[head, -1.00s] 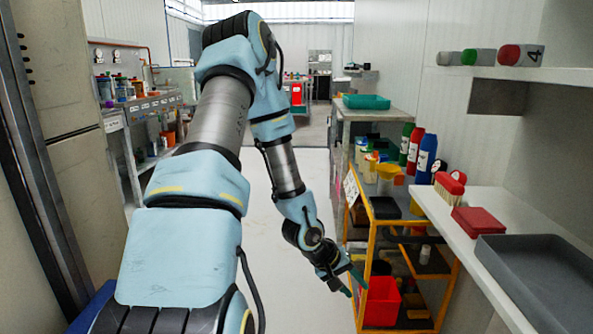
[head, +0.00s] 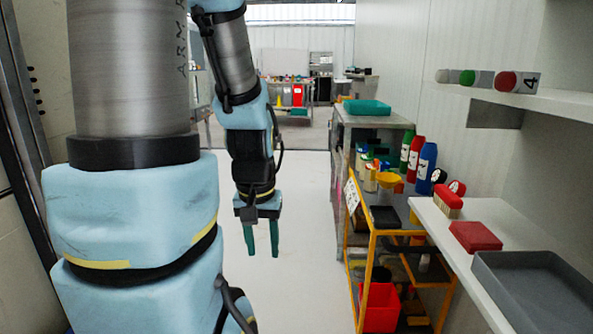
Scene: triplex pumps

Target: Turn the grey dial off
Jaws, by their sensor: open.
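My gripper (head: 262,252) hangs pointing down over the pale floor, left of the yellow cart. Its two teal fingers are apart, with nothing between them. I cannot make out a grey dial for certain in the head view. My own arm covers much of the left side, so what stands behind it is hidden.
A yellow-framed cart (head: 372,240) holds bottles and tubs, with a red bin (head: 381,307) low down. A white counter (head: 437,217) at right carries a red box (head: 475,236) and a grey tray (head: 540,290). Cylinders lie on the shelf (head: 560,92). The middle floor is clear.

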